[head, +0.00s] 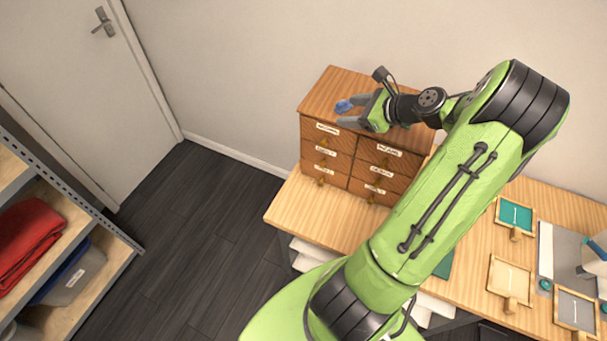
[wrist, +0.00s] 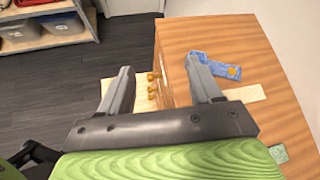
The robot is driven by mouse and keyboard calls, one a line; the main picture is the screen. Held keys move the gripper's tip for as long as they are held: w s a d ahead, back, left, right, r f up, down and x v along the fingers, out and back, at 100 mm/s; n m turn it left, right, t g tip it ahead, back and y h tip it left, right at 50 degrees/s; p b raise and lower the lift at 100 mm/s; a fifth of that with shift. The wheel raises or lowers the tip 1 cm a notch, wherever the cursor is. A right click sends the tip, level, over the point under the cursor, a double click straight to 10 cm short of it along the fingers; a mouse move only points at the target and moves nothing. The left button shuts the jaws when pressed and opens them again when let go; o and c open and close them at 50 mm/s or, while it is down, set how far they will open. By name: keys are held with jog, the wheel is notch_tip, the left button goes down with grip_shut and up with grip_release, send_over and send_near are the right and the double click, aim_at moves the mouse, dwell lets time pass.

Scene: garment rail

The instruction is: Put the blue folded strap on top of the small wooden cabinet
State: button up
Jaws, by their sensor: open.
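The small wooden cabinet (head: 358,86) stands on the bench against the wall, with labelled drawers in its front. The blue folded strap (head: 343,106) shows at my fingertips in the head view. In the wrist view the blue strap (wrist: 228,69) lies on the wooden cabinet top (wrist: 215,32), beside and partly behind my right-hand finger. My gripper (head: 343,113) is over the cabinet's front-left part. In the wrist view my gripper (wrist: 160,65) has its fingers wide apart with nothing between them. Whether a finger touches the strap I cannot tell.
A pale strip (wrist: 245,93) and a small green item (wrist: 279,153) also lie on the cabinet top. The bench (head: 300,208) carries several small framed panels (head: 510,280) at right. A shelf with a red cloth (head: 27,240) stands at left. The dark floor between is clear.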

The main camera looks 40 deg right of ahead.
jog(key=a+r+n+g+h, duration=0.1)
jog(key=a+r+n+g, duration=0.2)
jog(key=a+n, duration=0.65)
jog(key=a+r+n+g, duration=0.3)
jog(key=a+n, duration=0.3)
jog(key=a, duration=0.6)
jog(key=s+a+r+n+h, duration=0.2)
jog(key=s+a+r+n, duration=0.2)
jog(key=s+a+n, duration=0.45)
jog(key=s+f+n+b, duration=0.3)
jog(key=s+n, duration=0.3)
jog(key=s, duration=0.1)
jog(key=shift+s+a, duration=0.35)
jog(key=shift+a, duration=0.05)
